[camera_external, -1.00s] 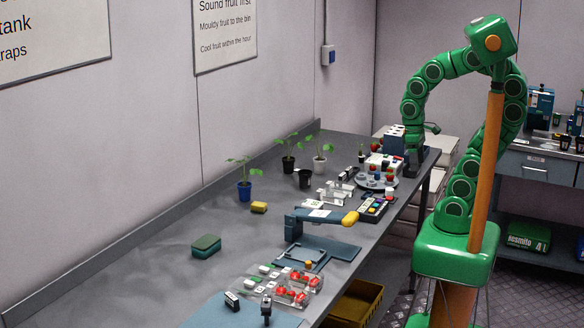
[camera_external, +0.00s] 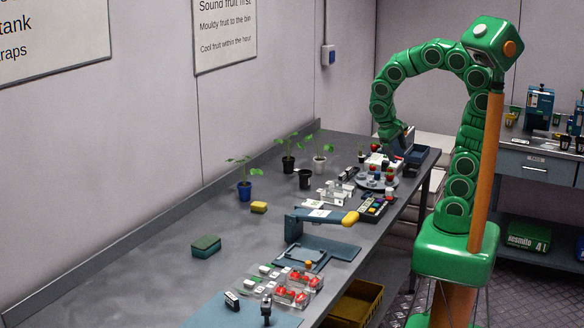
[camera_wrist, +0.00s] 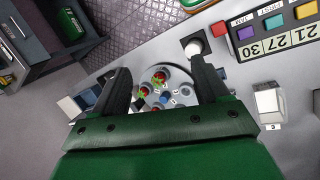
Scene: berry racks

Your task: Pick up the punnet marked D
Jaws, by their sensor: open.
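Several small clear punnets with white labels stand at the near end of the bench; some hold red fruit (camera_external: 297,281) and others look pale or empty (camera_external: 268,272). Their letters are too small to read, so I cannot tell which is D. My gripper (camera_external: 398,143) is at the far end of the bench, well away from them. In the wrist view my gripper (camera_wrist: 158,65) is open and empty, its two dark fingers apart above a round grey tray (camera_wrist: 181,76) with small round cups and red fruit. A pale clear container (camera_wrist: 269,100) with a small label lies to the right.
A blue press-like stand with a yellow handle (camera_external: 350,218) rises mid-bench. Potted seedlings (camera_external: 244,190) line the wall side. A yellow crate (camera_external: 357,302) is below the bench.

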